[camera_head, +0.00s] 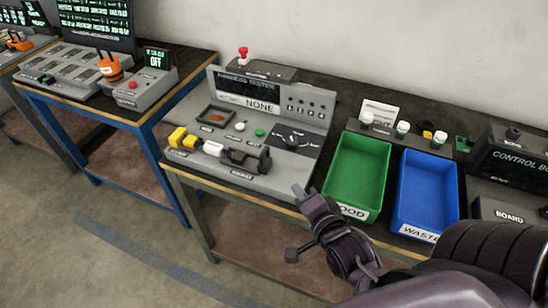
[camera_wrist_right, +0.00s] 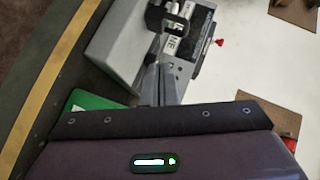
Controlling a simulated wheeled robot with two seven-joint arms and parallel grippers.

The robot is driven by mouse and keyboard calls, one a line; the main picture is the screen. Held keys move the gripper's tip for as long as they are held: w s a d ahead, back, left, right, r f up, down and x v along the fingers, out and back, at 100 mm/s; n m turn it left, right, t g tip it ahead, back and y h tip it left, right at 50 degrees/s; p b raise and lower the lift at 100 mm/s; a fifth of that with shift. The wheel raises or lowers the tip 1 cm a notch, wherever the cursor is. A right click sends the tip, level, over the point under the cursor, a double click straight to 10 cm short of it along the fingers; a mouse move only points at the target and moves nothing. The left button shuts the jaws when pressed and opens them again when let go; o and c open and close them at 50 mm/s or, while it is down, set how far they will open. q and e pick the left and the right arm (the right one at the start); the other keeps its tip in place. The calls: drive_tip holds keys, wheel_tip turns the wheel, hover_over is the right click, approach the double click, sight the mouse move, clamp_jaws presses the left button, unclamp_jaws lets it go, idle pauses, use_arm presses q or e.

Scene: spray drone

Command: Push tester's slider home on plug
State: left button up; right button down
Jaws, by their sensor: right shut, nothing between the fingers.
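The grey harness tester (camera_head: 318,118) stands on the wooden-edged bench, its display reading NONE. At its front left lie yellow connector pieces (camera_head: 178,136) and a white plug piece (camera_head: 212,148). A dark slider block (camera_head: 245,158) sits just right of the white piece; I cannot tell whether they touch. My right gripper (camera_head: 299,191) is shut and empty, in front and right of the slider, clear of it. In the right wrist view its closed fingers (camera_wrist_right: 158,84) point toward the tester (camera_wrist_right: 115,52). My left gripper is not in view.
A green GOOD bin (camera_head: 357,172) and a blue WASTE bin (camera_head: 428,190) stand right of the tester, close to my right arm. A dark control box (camera_head: 510,155) is at far right. Another blue-framed bench (camera_head: 150,125) stands left, across a gap.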

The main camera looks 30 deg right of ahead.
drive_tip(key=r+m, duration=0.1)
drive_tip(key=d+r+m+t, duration=0.1)
drive_tip(key=shift+s+m+t+h, duration=0.3)
drive_tip(key=shift+s, duration=0.05)
drive_tip(key=p, duration=0.3)
approach(268, 149)
drive_tip(key=w+d, duration=0.2)
drive_tip(key=d, duration=0.1)
drive_tip(key=shift+w+d+r, duration=0.1)
drive_tip(key=shift+w+r, duration=0.05)
drive_tip(key=shift+w, duration=0.1)
drive_tip(key=w+a, duration=0.2)
drive_tip(key=shift+w+f+p, duration=0.3)
drive_tip(key=shift+f+p, duration=0.1)
drive_tip(key=shift+w+a+f, duration=0.2)
drive_tip(key=shift+w, duration=0.05)
drive_tip(key=w+a, duration=0.2)
drive_tip(key=w+a+b, duration=0.1)
drive_tip(key=w+a, duration=0.1)
drive_tip(key=w, duration=0.1)
drive_tip(key=shift+w, duration=0.1)
drive_tip(key=shift+r, duration=0.1)
